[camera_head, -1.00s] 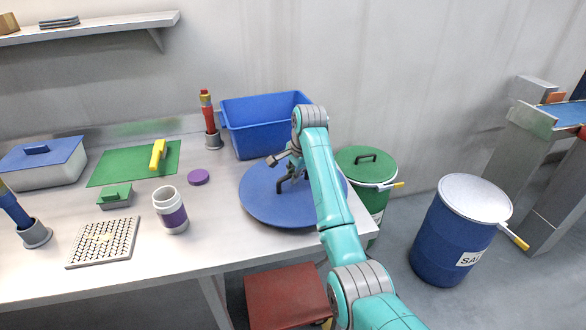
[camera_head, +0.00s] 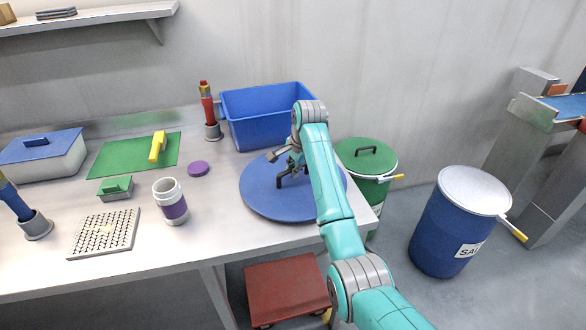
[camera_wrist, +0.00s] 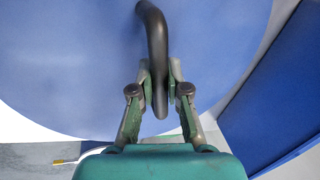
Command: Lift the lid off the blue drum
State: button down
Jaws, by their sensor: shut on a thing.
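The round blue lid (camera_head: 262,202) lies at the right end of the workbench and appears to rest on it. My gripper (camera_head: 291,170) is shut on the lid's dark curved handle; in the wrist view my gripper (camera_wrist: 160,85) has one finger on each side of the handle (camera_wrist: 154,40), with the blue lid (camera_wrist: 70,60) behind. The blue drum (camera_head: 440,235) stands on the floor to the right of the bench, with a SALT-like label partly hidden by the picture angle. Its top shows a pale white-grey surface (camera_head: 474,190), with no blue lid on it.
A blue bin (camera_head: 262,132) stands behind the lid. A green drum with a green lid (camera_head: 366,153) stands between bench and blue drum. A yellow-ended handle (camera_head: 515,231) juts from the blue drum. A jar (camera_head: 172,208) and purple disc (camera_head: 198,169) are left. A red stool (camera_head: 285,288) is below.

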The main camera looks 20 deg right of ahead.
jog(key=shift+f, duration=0.25)
jog(key=c, duration=1.1)
grip_release()
